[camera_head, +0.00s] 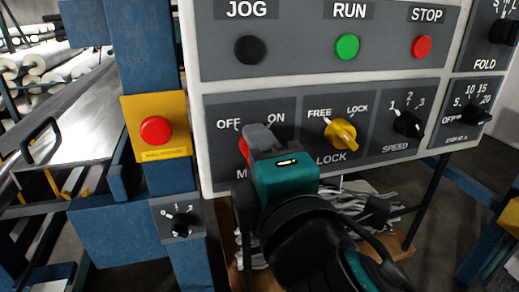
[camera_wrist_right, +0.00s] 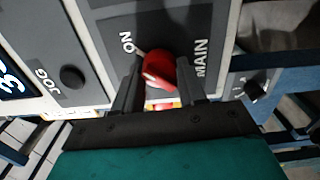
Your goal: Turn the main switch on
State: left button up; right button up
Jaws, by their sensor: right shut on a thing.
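The red main switch (camera_wrist_right: 158,70) is on the grey panel, between the two fingers of my right gripper (camera_wrist_right: 158,88), which is shut on it. In the head view my right gripper (camera_head: 256,140) covers most of the switch, and only a red edge (camera_head: 243,149) shows at its left. The OFF and ON labels stand above it. In the wrist view a pale mark lies between the knob and the ON label. I cannot tell whether it belongs to the knob. My left gripper is not in view.
Right of the main switch are a yellow lock knob (camera_head: 340,134) and a black speed knob (camera_head: 408,124). Above are black JOG (camera_head: 249,50), green RUN (camera_head: 347,47) and red STOP (camera_head: 422,47) buttons. A red button on a yellow plate (camera_head: 156,130) sits on the blue post at left.

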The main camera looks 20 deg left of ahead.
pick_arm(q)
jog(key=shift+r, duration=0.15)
pick_arm(e)
jog(key=shift+m, duration=0.4)
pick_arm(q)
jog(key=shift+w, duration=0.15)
pick_arm(e)
jog(key=o, duration=1)
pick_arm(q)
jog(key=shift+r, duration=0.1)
pick_arm(e)
jog(key=shift+o, duration=0.2)
